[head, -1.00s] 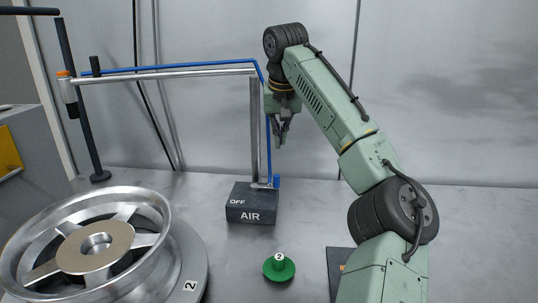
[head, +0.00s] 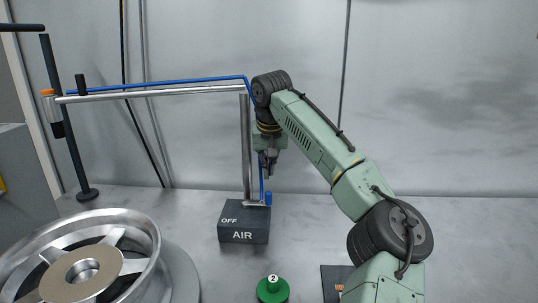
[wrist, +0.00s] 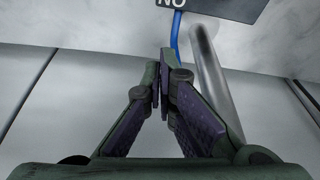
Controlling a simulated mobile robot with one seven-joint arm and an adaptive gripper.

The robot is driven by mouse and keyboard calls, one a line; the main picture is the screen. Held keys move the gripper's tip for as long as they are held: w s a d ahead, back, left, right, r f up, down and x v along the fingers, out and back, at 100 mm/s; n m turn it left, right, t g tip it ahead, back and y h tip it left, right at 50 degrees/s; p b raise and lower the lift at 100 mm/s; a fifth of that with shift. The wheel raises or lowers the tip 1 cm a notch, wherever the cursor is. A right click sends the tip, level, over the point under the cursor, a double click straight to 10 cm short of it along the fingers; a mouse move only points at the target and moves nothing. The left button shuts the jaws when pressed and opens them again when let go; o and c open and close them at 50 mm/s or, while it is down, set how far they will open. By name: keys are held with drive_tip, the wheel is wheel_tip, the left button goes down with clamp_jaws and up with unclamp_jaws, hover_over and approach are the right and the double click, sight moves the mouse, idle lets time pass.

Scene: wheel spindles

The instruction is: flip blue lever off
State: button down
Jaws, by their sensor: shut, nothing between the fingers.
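The blue lever tip (head: 268,198) stands at the right end of a short silver bar on top of the dark AIR box (head: 243,236). The bar points right, away from the word OFF at the box's left. My gripper (head: 268,172) is shut and empty, pointing down a little above the blue tip, apart from it. In the wrist view my closed fingers (wrist: 162,70) point toward the dark box (wrist: 235,8), whose lettering shows upside down and partly cut off. The lever tip cannot be clearly told there.
A silver post (head: 246,150) rises beside my gripper and carries a long arm with a blue hose (head: 160,84). A wheel (head: 85,260) lies at the front left. A green knob marked 2 (head: 272,290) is in front of the box.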

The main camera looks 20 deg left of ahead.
drive_tip(key=shift+s+d+f+p, duration=0.25)
drive_tip(key=shift+s+f+p, duration=0.1)
drive_tip(key=shift+s+f, duration=0.4)
drive_tip(key=shift+s+d+f+p, duration=0.3)
drive_tip(key=shift+s+f, duration=0.3)
drive_tip(key=shift+f, duration=0.2)
